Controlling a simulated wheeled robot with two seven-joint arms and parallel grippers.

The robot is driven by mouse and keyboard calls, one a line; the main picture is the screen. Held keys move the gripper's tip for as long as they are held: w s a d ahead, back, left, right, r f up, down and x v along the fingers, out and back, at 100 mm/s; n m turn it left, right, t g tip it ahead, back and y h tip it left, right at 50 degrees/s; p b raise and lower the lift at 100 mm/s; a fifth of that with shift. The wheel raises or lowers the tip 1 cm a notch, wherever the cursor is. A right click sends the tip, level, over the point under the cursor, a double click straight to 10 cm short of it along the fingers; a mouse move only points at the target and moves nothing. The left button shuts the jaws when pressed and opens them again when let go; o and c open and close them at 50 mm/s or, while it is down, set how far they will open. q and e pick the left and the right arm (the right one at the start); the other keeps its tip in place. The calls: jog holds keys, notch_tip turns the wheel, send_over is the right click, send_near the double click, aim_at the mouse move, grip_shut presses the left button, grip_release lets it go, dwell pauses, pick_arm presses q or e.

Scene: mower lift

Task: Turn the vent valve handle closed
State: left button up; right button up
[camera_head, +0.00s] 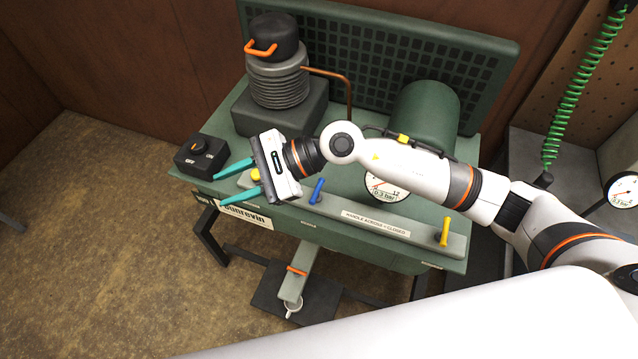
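A green bench unit carries a grey valve rail (375,217) along its front, with a label reading "HANDLE ACROSS = CLOSED". A blue handle (317,191) stands at its middle and a yellow handle (445,231) at its right end. Another yellow piece (255,174) shows at the left end, partly hidden by my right gripper. I cannot tell which handle is the vent valve's. My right gripper (219,190) has its teal fingers spread apart, pointing left, with that yellow piece between their bases. Whether they touch it is unclear. My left gripper is out of view.
A black ON/OFF switch box (201,156) sits at the bench's left corner. A ribbed grey cylinder (277,82) with an orange handle stands behind the gripper. A round gauge (386,188) is partly behind my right arm. A pedal (296,284) is below. Floor at left is clear.

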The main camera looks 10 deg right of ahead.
jog(key=w+d+f+n+h, duration=0.45)
jog(key=d+f+h, duration=0.25)
jog(key=d, duration=0.2)
jog(key=n+t+h, duration=0.1)
jog(key=n+h, duration=0.2)
jog(key=h, duration=0.2)
send_near(319, 188)
jog(key=p+x, duration=0.3)
jog(key=x, duration=0.6)
jog(key=shift+f, duration=0.1)
grip_shut()
